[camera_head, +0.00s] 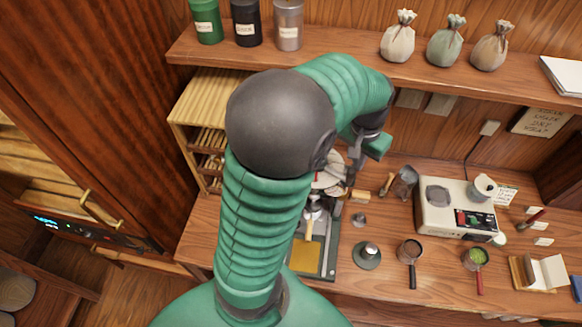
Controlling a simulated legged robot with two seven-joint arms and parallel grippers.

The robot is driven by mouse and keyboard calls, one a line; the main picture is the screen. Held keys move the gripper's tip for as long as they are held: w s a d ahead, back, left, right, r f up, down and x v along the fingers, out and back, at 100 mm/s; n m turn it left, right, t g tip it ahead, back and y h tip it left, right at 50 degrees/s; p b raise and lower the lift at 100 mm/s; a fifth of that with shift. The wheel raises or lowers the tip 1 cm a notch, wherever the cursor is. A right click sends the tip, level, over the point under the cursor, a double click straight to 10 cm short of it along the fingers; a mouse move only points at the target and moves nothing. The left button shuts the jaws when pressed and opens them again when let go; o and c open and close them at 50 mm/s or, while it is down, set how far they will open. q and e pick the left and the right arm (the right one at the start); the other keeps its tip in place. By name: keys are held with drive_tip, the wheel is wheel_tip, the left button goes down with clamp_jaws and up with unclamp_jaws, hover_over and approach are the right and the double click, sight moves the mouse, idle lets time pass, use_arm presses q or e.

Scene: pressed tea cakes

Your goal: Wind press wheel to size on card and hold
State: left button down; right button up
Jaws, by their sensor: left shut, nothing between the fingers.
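The press (318,262) stands on the counter, mostly hidden behind my green left arm. Its pale wheel (331,172) shows only in part, just right of my arm. My left gripper (364,152) is beside and above the wheel, shut, with nothing seen in it. I cannot tell whether it touches the wheel. My right gripper is not in view.
A white appliance (455,210) stands at right. The shelf (340,63) above holds canisters and tied bags. A slatted rack (205,115) stands left.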

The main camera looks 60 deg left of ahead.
sight(348, 181)
use_arm(q)
drive_tip(key=shift+s+d, duration=0.35)
drive_tip(key=shift+s, duration=0.3)
drive_tip(key=shift+s, duration=0.1)
drive_tip(key=shift+s+d, duration=0.35)
drive_tip(key=shift+s, duration=0.45)
drive_tip(key=shift+s+d, duration=0.3)
drive_tip(key=shift+s, duration=0.45)
drive_tip(key=shift+s+p, duration=0.35)
drive_tip(key=shift+s, duration=1.4)
drive_tip(key=shift+s+d, duration=0.1)
